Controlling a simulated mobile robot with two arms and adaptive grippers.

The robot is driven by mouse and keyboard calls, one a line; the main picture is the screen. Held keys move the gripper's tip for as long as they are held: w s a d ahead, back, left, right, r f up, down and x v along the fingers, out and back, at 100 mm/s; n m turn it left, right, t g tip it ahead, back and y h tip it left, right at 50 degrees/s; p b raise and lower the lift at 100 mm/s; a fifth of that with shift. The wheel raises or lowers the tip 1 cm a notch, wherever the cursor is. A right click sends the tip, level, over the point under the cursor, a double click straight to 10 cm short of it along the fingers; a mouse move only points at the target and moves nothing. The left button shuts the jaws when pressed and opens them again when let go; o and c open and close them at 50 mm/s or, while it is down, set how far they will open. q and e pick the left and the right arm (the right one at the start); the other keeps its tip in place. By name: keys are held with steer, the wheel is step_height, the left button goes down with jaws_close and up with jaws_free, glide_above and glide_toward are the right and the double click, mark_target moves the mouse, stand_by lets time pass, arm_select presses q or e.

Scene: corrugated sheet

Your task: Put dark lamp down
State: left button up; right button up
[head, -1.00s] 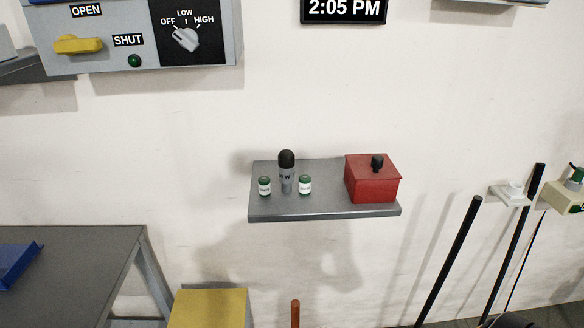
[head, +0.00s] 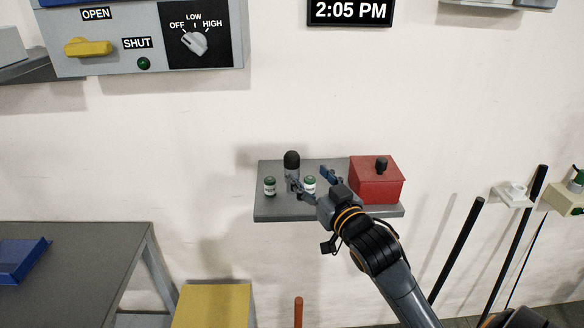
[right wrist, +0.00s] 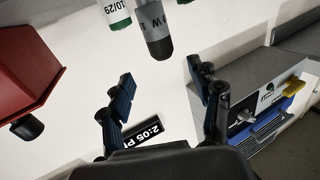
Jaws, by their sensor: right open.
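The dark lamp (head: 292,162) has a black rounded top and a grey lettered body. It stands upright on the grey wall shelf (head: 285,214), between two small white jars with green lids. My right gripper (head: 313,181) is open and empty at the shelf, its fingers spread in front of the right jar and the lamp's lower part. In the right wrist view, which is upside down, the lamp (right wrist: 155,30) shows beyond the open fingertips (right wrist: 165,78), apart from them. My left gripper is not in view.
The left jar (head: 270,186) and right jar (head: 309,183) flank the lamp closely. A red box (head: 377,182) with a black knob stands at the shelf's right end. A grey table (head: 80,265) and a yellow box (head: 212,305) are lower left.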

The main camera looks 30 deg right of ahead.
mark_target(295, 162)
steer(key=w, duration=0.3)
steer(key=w+p, duration=0.1)
steer(key=shift+w+d, duration=0.3)
steer(key=shift+d, duration=0.05)
steer(key=shift+w, duration=0.25)
steer(key=w, duration=0.1)
steer(key=w+p, duration=0.2)
steer(key=w, duration=0.1)
steer(key=shift+w+d, duration=0.1)
steer(key=shift+d, duration=0.15)
steer(key=shift+w+f, duration=0.1)
steer(key=shift+w, duration=0.15)
steer(key=shift+s, duration=0.1)
steer(key=shift+c, duration=0.7)
jaws_close()
